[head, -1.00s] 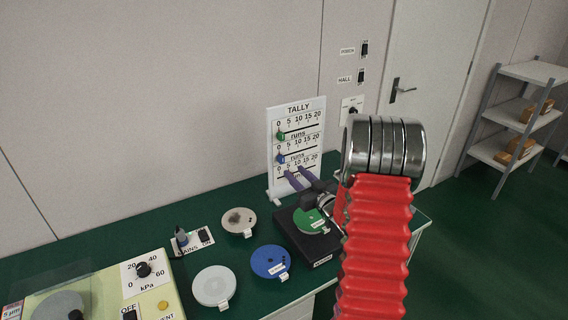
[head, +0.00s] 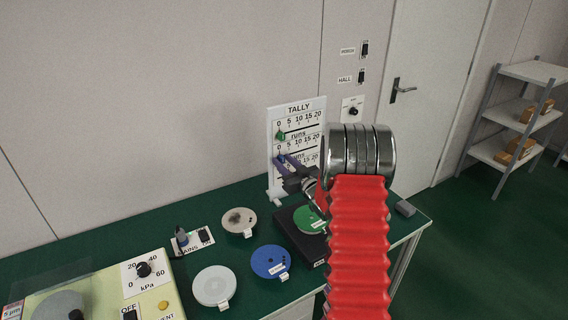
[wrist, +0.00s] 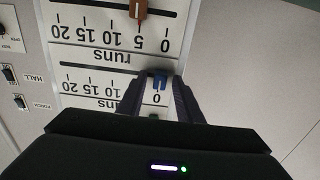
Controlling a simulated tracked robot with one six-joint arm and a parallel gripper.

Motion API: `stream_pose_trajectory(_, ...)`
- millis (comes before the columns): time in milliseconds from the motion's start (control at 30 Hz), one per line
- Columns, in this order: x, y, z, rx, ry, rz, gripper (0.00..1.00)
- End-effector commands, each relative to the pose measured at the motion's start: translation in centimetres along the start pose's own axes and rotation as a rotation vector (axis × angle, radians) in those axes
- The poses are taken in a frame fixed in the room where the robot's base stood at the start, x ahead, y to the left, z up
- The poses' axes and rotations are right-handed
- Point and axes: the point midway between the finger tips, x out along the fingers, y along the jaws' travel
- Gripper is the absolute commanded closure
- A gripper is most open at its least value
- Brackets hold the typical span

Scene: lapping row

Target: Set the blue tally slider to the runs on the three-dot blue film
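The white tally board (head: 298,105) stands upright on the green bench, with rows marked 0 to 20. The blue slider (wrist: 158,79) is on the middle row at about 0. My gripper (wrist: 157,82) is open at the board, one finger on each side of the blue slider; contact cannot be told. In the head view my gripper (head: 280,161) largely hides that slider. The green slider (head: 280,136) is at 0 on the top row. A brown slider (wrist: 138,9) is on the remaining row. A blue film disc (head: 270,261) lies on the bench; its tag is too small to read.
A green disc (head: 309,219) lies on a black block (head: 293,234). A grey disc (head: 213,285) and a stained disc (head: 238,221) lie nearby. A mains switch (head: 195,240) and the lapping machine (head: 160,297) are at left. A grey block (head: 405,209) sits near the right edge.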

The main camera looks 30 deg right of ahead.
Motion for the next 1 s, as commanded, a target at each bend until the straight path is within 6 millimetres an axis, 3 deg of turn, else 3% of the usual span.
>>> stream_pose_trajectory(433,-0.05,0.04,0.0,0.0,0.0,0.001,0.99)
stream_pose_trajectory(1000,-0.21,0.73,0.01,0.0,0.0,0.007,1.0)
